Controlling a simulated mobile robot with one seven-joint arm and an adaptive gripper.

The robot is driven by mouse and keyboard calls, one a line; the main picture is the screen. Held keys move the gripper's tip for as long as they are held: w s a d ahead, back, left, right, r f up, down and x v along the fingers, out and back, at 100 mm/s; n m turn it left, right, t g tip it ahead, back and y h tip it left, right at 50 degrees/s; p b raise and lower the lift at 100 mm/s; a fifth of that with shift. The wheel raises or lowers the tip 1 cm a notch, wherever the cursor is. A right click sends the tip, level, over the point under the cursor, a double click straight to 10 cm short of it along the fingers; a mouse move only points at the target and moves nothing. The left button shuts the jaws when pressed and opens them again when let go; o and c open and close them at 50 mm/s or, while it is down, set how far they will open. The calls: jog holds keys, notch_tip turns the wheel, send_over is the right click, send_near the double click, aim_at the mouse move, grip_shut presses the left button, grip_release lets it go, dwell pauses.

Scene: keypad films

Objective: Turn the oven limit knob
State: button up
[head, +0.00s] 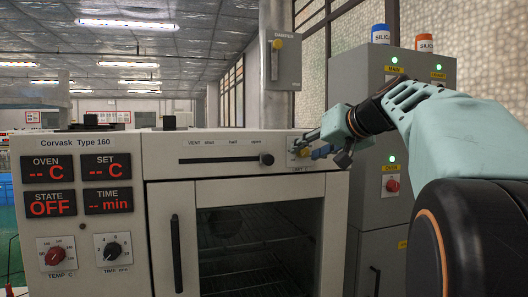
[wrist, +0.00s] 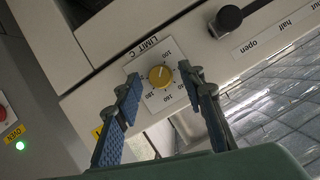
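The oven limit knob is a small round yellow knob (wrist: 159,76) on a white dial plate marked LIMIT C, with numbers around it. In the head view the yellow knob (head: 301,152) sits at the upper right of the oven front (head: 240,142), partly hidden by my gripper. My gripper (head: 315,146) reaches in from the right, in front of the knob. In the wrist view my gripper (wrist: 160,88) is open, with blue-padded fingers on either side of the knob. A gap shows between each finger and the knob; I cannot tell the remaining depth.
A black vent slider (head: 266,160) is left of the knob, above the oven door handle (head: 177,253). A grey cabinet (head: 375,215) with a red knob (head: 392,186) stands at the right. A damper box (head: 283,60) hangs on a post behind. The displays (head: 50,204) show OFF and dashes.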

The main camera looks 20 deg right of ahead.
jog(key=shift+c, duration=0.7)
grip_shut()
